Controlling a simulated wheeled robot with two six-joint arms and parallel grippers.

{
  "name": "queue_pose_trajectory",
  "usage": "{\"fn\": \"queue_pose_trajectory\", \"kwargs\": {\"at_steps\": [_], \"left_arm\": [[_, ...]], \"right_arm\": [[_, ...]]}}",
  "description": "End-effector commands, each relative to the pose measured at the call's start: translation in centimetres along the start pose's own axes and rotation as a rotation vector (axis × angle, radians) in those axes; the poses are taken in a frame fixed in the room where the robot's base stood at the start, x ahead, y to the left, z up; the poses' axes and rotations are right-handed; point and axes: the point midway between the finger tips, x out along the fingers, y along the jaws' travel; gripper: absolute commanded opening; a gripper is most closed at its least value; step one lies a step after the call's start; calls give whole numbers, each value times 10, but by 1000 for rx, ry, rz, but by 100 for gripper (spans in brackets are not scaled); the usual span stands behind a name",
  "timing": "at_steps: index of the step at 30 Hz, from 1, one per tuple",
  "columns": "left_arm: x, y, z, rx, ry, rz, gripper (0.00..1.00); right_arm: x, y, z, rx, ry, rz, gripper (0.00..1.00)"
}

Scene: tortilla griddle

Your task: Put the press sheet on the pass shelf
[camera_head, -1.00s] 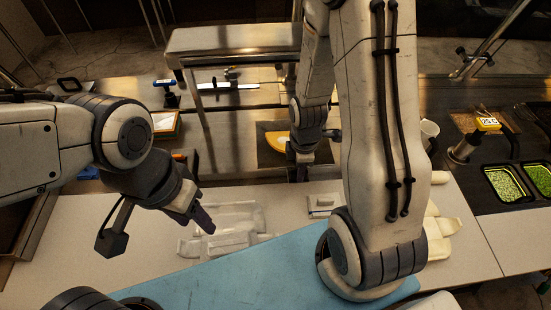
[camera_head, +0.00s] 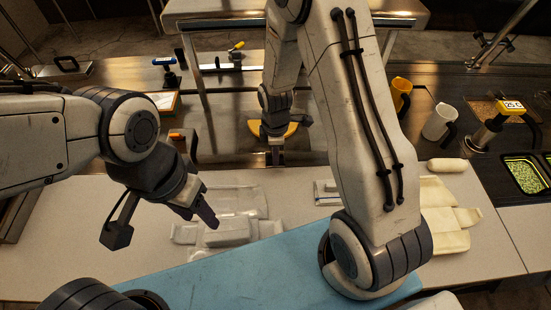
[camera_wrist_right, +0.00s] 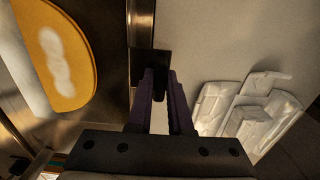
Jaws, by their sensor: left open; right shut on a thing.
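The pass shelf (camera_head: 385,17) is the raised steel shelf at the back, partly hidden by my right arm. My right gripper (camera_head: 275,156) is low near the counter's back edge, beside the griddle. In the right wrist view its fingers (camera_wrist_right: 163,98) are shut on a small dark flat piece (camera_wrist_right: 150,62); I cannot tell if this is the press sheet. My left gripper (camera_head: 207,212) is open and empty above clear, pale moulded pieces (camera_head: 215,233) on the counter, which also show in the right wrist view (camera_wrist_right: 248,117).
A yellow half-round piece (camera_head: 291,130) lies on the dark griddle, clearer in the right wrist view (camera_wrist_right: 58,55). A blue mat (camera_head: 250,272) covers the front. A yellow jug (camera_head: 401,92), a white jug (camera_head: 437,121) and a green-filled bin (camera_head: 525,175) stand at right.

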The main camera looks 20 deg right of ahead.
Motion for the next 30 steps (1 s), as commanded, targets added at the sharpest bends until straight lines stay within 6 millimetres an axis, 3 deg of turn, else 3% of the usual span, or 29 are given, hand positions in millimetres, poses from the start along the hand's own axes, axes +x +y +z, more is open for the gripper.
{"fn": "queue_pose_trajectory", "kwargs": {"at_steps": [9,10,12,23,30], "left_arm": [[1,0,0,0,1,0,50],[1,0,0,0,0,0,50],[0,0,0,0,1,0,50],[-1,0,0,0,1,0,50],[-18,1,-1,2,0,0,50]], "right_arm": [[2,1,0,0,1,2,0],[2,0,0,0,0,1,22],[1,0,0,0,0,1,48],[-1,0,0,0,0,1,48],[-21,0,0,0,0,1,48]]}}
